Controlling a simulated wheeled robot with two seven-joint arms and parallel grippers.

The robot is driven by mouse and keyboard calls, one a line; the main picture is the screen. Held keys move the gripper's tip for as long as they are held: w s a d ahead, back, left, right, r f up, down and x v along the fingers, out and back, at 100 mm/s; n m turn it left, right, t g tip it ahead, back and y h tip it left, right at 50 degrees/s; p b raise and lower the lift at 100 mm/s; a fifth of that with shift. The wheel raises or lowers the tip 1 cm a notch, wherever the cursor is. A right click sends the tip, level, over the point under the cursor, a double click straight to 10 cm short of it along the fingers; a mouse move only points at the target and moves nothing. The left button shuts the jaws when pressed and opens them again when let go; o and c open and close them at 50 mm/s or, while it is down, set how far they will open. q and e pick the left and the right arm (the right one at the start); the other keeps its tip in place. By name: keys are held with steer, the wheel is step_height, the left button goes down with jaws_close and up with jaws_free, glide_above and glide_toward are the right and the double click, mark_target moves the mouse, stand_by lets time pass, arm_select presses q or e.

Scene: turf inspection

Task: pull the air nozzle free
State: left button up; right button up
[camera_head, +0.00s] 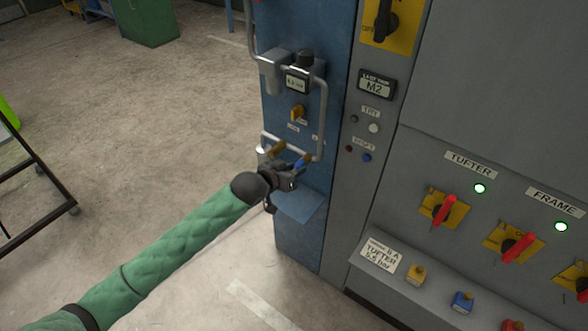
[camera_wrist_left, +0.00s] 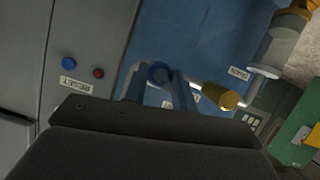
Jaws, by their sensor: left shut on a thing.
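My left gripper (camera_head: 290,178) reaches in from the left to the lower part of the blue panel. In the left wrist view its two fingers (camera_wrist_left: 158,88) are closed on a blue round-ended piece (camera_wrist_left: 160,72), which looks like the air nozzle. Blue also shows at the fingertips in the head view. A brass-coloured fitting (camera_wrist_left: 220,96) sits just beside the fingers. The fingers hide much of the nozzle, and I cannot tell whether it is still seated. My right gripper is in neither view.
A grey pipe (camera_head: 323,115) runs down the blue panel (camera_head: 335,60) close to the gripper. A blue shelf (camera_head: 299,205) juts out below. The grey switch cabinet (camera_head: 500,90) stands at right. The concrete floor at left is mostly clear, with a dark-framed cart (camera_head: 50,175) at the edge.

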arm_select(q)
steer(key=shift+s+a, duration=0.1)
steer(key=shift+s, duration=0.1)
steer(key=shift+s+a+p, duration=0.3)
steer(key=shift+s+p, duration=0.1)
steer(key=shift+s+a+p, duration=0.55)
steer(key=shift+s+a, duration=0.05)
steer(key=shift+s, duration=0.2)
stand_by(0.4)
steer(key=shift+s+a, duration=0.15)
steer(key=shift+s, duration=0.05)
steer(key=shift+s+a+p, duration=0.45)
steer(key=shift+s+a, duration=0.2)
steer(key=shift+s, duration=0.25)
steer(key=shift+s+a+p, duration=0.4)
steer(key=shift+s+a, duration=0.2)
steer(key=shift+s, duration=0.25)
